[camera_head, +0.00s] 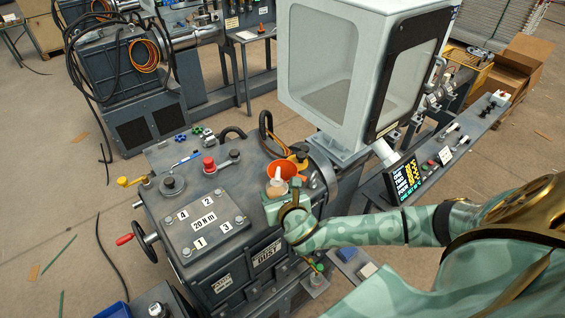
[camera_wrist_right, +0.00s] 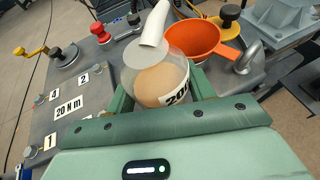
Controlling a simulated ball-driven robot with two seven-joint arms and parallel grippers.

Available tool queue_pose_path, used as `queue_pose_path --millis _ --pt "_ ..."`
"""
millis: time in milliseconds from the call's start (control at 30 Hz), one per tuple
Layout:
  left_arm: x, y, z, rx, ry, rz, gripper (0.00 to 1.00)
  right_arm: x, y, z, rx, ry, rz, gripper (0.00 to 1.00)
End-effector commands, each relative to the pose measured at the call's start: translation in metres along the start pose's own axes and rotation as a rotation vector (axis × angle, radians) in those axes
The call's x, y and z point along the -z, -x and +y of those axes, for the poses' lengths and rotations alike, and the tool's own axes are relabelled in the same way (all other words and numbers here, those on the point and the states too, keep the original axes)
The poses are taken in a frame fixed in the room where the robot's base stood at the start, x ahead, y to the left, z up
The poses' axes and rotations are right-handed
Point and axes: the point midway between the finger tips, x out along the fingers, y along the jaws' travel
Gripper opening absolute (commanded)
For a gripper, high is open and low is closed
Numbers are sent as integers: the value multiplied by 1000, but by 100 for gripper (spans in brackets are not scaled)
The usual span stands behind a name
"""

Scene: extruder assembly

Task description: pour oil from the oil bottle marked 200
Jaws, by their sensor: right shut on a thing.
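The oil bottle (camera_wrist_right: 160,80) is clear with tan contents, a white spout at its top and a label reading "20" with the rest hidden. It stands between the jaws of my right gripper (camera_wrist_right: 158,95), which is shut on it. In the head view the bottle (camera_head: 276,185) shows just above my right gripper (camera_head: 284,200), over the machine's top. An orange funnel (camera_wrist_right: 193,40) sits on the machine right behind the bottle; the spout's tip is to the left of it in the wrist view. In the head view the funnel (camera_head: 281,170) is partly hidden by the bottle. My left gripper is not in view.
The grey machine top bears a plate (camera_head: 205,222) marked "20 N m" with numbered bolts. A red knob (camera_head: 209,164) and a yellow crank (camera_head: 130,181) stand on its left. A large clear-windowed guard (camera_head: 350,75) rises behind right. A control panel (camera_head: 405,178) stands at right.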

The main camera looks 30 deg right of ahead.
Motion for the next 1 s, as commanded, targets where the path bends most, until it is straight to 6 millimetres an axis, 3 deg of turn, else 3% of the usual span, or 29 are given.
queue_pose_path --millis 367,600,833,900,1000 --pt "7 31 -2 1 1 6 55 -18 -3 -6 -22 -95 178 19" --pt "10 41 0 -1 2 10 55 -27 -19 -16 -78 -228 453 19" --pt "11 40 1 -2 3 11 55 -42 -25 -20 -120 -326 655 19" --pt "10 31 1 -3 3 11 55 -36 -26 -20 -133 -357 722 19" --pt "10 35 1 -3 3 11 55 -37 -23 -19 -132 -351 717 19"
